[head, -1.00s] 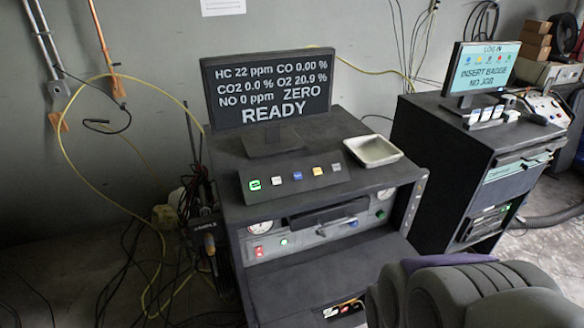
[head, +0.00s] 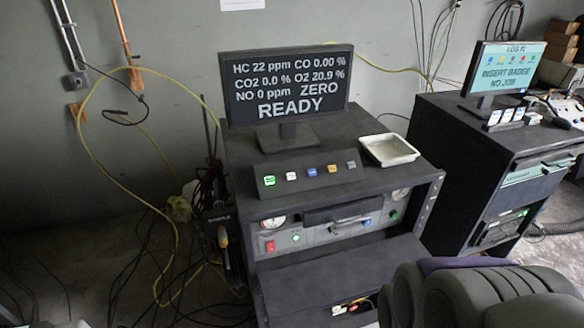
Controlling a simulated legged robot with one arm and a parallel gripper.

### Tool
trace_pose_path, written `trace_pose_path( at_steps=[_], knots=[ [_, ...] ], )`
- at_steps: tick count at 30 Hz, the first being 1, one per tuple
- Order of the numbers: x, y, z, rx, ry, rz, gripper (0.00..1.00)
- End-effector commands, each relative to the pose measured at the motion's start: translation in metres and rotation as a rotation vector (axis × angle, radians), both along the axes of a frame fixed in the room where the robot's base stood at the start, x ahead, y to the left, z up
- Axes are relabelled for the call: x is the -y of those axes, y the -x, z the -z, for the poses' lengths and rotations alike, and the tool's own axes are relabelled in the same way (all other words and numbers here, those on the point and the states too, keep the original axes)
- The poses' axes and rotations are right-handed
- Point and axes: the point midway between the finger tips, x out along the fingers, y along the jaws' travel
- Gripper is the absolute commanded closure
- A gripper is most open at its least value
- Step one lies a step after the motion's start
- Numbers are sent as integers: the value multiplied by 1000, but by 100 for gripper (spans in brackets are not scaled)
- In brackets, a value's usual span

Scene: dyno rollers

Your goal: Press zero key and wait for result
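The black analyzer console (head: 370,205) stands in the middle of the head view. Its monitor (head: 290,88) reads HC 22 ppm, CO 0.00 %, CO2 0.0 %, O2 20.9 %, NO 0 ppm and ZERO READY. The key labels are too small to read, so I cannot tell which is the zero key. My gripper is not in view, and nothing visible touches the keys.
A pale tray (head: 390,150) sits right of the keys. A grey ribbed rounded object (head: 500,297) blocks the lower right. Loose cables (head: 165,285) lie on the floor at left.

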Motion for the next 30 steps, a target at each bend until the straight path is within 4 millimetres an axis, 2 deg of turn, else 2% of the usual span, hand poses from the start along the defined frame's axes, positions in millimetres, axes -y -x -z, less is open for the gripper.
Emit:
trace_pose_path(
  at_steps=[2, 12, 30],
  knots=[
    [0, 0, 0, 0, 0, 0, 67],
    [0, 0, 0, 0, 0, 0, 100],
    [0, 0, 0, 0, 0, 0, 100]
  ],
)
